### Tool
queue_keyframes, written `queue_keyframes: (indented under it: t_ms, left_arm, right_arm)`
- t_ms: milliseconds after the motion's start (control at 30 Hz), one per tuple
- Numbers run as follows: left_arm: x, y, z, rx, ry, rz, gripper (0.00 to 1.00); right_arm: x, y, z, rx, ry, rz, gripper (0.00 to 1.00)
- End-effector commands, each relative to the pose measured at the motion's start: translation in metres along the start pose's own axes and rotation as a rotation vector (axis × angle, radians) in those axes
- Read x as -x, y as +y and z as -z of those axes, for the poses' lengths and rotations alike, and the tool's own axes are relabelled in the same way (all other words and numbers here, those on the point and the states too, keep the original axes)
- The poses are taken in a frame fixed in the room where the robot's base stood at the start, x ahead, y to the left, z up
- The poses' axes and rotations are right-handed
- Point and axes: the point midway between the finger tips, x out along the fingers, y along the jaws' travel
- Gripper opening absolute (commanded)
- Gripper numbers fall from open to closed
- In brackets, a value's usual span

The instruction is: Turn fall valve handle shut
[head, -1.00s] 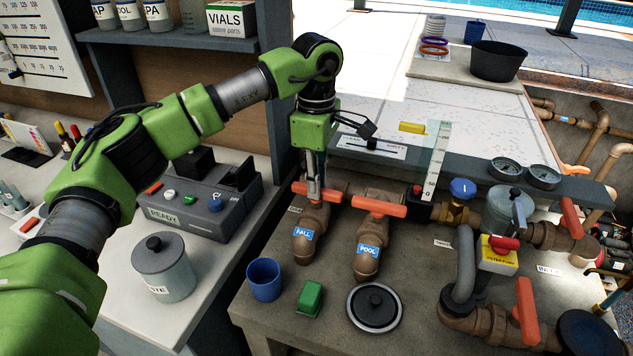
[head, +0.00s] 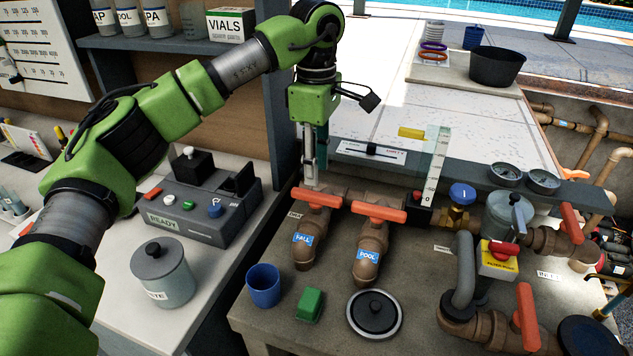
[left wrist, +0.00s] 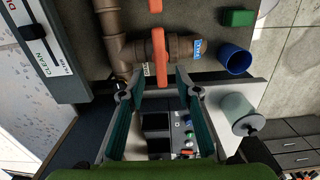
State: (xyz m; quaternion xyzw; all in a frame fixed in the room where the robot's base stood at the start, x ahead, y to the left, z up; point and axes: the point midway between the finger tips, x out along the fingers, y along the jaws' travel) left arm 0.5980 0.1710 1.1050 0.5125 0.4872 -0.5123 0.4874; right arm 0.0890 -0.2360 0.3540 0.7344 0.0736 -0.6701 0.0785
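The fall valve handle (head: 318,198) is an orange bar on a brown pipe with a blue FALL label (head: 303,239). It lies crosswise to its pipe, as the orange pool valve handle (head: 378,211) beside it does. My left gripper (head: 310,184) points down just above the left part of the fall handle. In the left wrist view the gripper (left wrist: 157,84) is open, its fingers apart and nothing held. The fall handle (left wrist: 159,55) shows ahead of the gap between the fingertips. My right gripper is not in view.
A blue cup (head: 263,286), green block (head: 310,305) and round lid (head: 374,312) stand in front of the valves. A control box (head: 195,205) and lidded canister (head: 163,272) are on the left counter. A blue-knobbed brass valve (head: 461,196) and filter pipes are to the right.

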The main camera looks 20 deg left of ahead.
Motion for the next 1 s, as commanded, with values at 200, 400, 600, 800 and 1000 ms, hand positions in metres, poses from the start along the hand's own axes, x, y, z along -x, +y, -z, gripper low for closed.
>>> queue_keyframes:
  t_ms: [200,400,600,800,1000]
  left_arm:
    - [0.042,0.001,-0.001,0.001,-0.001,-0.002,0.31]
    - [0.059,0.0,-0.001,-0.001,-0.001,0.0,0.31]
    - [0.061,0.0,0.0,-0.001,-0.001,0.0,0.31]
    - [0.065,0.0,0.0,-0.001,-0.001,-0.001,0.31]
    - [0.102,0.0,0.0,0.0,-0.001,-0.001,0.31]
  right_arm:
    - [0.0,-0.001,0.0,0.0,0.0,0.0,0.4]
    - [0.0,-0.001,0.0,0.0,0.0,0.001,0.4]
    - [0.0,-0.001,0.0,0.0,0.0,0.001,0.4]
    - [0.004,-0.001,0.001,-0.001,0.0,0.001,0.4]
    - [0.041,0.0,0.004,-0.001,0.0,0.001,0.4]
